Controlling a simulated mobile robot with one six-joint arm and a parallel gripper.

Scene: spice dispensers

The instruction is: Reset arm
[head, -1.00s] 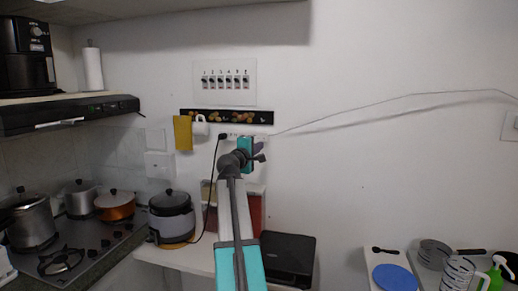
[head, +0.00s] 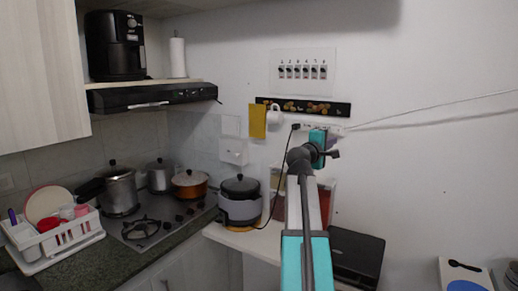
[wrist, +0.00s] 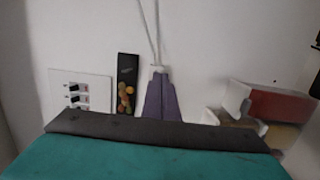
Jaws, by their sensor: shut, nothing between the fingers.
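My arm reaches up the middle of the head view toward the white wall. Its teal end stands before a strip of outlets. My gripper (head: 331,140) is mostly hidden behind this teal part. In the wrist view my gripper (wrist: 160,76) shows as two purple-grey fingers held together, with nothing between them. Past them are the white wall and a pale cord. The numbered dispenser panel (head: 303,71) hangs on the wall above and left of the gripper. It also shows in the wrist view (wrist: 92,79).
A black strip with spice pictures (head: 303,108), a yellow cloth (head: 257,121) and a white mug (head: 274,115) hang near my arm. A rice cooker (head: 240,203) and a black appliance (head: 357,255) stand below. Pots and a dish rack (head: 55,235) are left. The right wall is mostly bare.

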